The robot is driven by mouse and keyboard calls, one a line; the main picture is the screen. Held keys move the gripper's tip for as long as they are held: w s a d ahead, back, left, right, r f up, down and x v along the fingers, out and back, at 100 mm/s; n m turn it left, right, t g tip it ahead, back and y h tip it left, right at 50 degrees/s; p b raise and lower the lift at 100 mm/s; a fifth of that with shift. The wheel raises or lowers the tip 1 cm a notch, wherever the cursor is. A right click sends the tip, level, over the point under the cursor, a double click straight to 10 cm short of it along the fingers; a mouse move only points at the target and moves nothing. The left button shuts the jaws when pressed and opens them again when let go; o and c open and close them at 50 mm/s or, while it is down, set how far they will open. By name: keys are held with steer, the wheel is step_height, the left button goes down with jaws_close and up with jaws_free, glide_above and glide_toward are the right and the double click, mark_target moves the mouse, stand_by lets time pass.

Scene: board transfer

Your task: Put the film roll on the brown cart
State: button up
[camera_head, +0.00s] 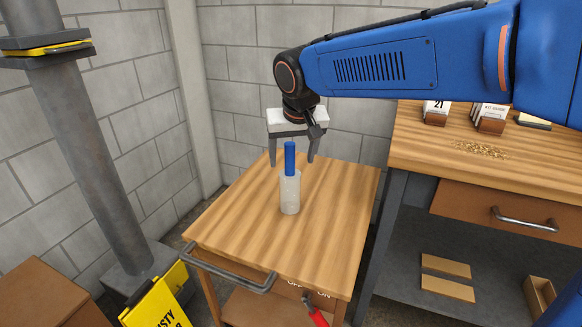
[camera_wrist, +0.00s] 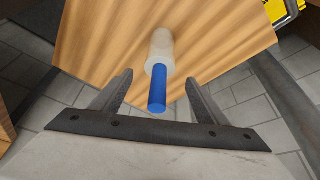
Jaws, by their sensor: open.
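The film roll (camera_head: 290,192) is a whitish translucent cylinder with a blue core handle (camera_head: 290,158) rising from its top. It stands upright on the wooden top of the brown cart (camera_head: 235,227), near the middle. In the wrist view the film roll (camera_wrist: 160,45) lies beyond my fingertips, its blue handle (camera_wrist: 157,92) pointing toward me between them. My gripper (camera_head: 292,163) is open above the roll, with its two fingers on either side of the blue handle. I see no finger touching it.
A workbench (camera_head: 415,150) with small boxes and a drawer stands to the right. A grey post (camera_head: 85,150) and a yellow sign (camera_head: 160,300) stand to the left. The cart has a grey handle (camera_head: 228,270) at its front. The cart top around the roll is clear.

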steer(key=shift+v, duration=2.05)
steer(key=shift+d, duration=0.15)
steer(key=s+d+f, duration=0.1)
steer(key=s+d, duration=0.2)
steer(key=d, duration=0.4)
steer(key=s+d+f+m, duration=0.1)
steer(key=s+d+f, duration=0.1)
steer(key=s+d, duration=0.35)
steer(key=s+d+f, duration=0.1)
steer(key=s+d, duration=0.1)
steer(key=d, duration=0.6)
steer(key=s+d+f+m, duration=0.1)
steer(key=s+d+f, duration=0.4)
steer(key=s, duration=0.2)
steer(key=s+d+f+h, duration=0.1)
steer(key=s+d+f, duration=0.4)
steer(key=s, duration=0.2)
steer(key=shift+s+d+m+t, duration=0.25)
steer(key=shift+m+t, duration=0.05)
steer(key=shift+m, duration=0.1)
